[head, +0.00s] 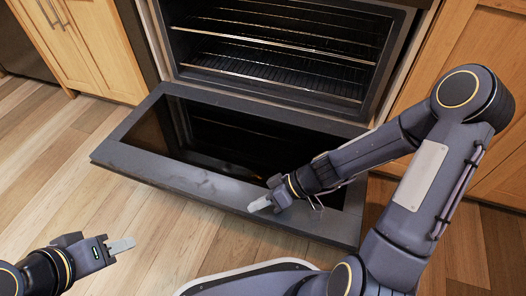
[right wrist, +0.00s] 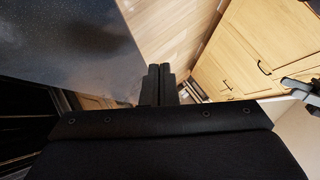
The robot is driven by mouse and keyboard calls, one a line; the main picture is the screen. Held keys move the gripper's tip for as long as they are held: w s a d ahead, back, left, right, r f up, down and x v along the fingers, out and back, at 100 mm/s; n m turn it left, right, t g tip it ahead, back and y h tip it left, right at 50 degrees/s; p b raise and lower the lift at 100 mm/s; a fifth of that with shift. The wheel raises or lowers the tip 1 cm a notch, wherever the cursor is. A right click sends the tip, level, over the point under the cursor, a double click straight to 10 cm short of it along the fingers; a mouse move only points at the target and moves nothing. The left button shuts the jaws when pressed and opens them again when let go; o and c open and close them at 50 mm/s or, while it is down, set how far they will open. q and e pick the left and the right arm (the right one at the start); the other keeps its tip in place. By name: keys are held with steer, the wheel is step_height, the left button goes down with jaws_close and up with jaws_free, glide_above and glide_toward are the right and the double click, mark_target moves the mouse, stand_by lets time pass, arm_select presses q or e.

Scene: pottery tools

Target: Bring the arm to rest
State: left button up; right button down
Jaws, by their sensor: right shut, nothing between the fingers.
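My right arm reaches in from the right in the head view. My right gripper (head: 260,204) is over the outer edge of the lowered oven door and looks shut and empty. In the right wrist view its fingers (right wrist: 159,72) are together with nothing between them. My left gripper (head: 122,245) is at the lower left in the head view, above the wooden floor. It is seen from the side, and I cannot tell whether its fingers are apart.
The oven (head: 285,50) stands open with several wire racks inside. Its door (head: 190,178) is folded down flat and juts out over the floor. Wooden cabinets (head: 85,45) flank the oven. The wooden floor (head: 60,170) is clear to the left of the door.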

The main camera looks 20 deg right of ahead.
steer(key=p+v, duration=0.2)
steer(key=v, duration=0.4)
steer(key=shift+r, duration=0.1)
steer(key=shift+d+r+p, duration=0.25)
steer(key=shift+d+p, duration=0.1)
steer(key=shift+d, duration=0.05)
steer(key=s+d+r+m+t+h, duration=0.25)
steer(key=s+r+m, duration=0.25)
steer(key=r, duration=0.3)
steer(key=s+d+r+m+t+h, duration=0.2)
steer(key=s+d+r+m+h, duration=0.25)
steer(key=r, duration=0.45)
step_height(320, 180, up, 38)
steer(key=s+p, duration=0.1)
steer(key=p, duration=3.8)
steer(key=shift+a, duration=0.25)
steer(key=shift+s+m, duration=0.1)
steer(key=shift+m, duration=0.15)
steer(key=c, duration=2.1)
jaws_free()
steer(key=shift+c, duration=0.2)
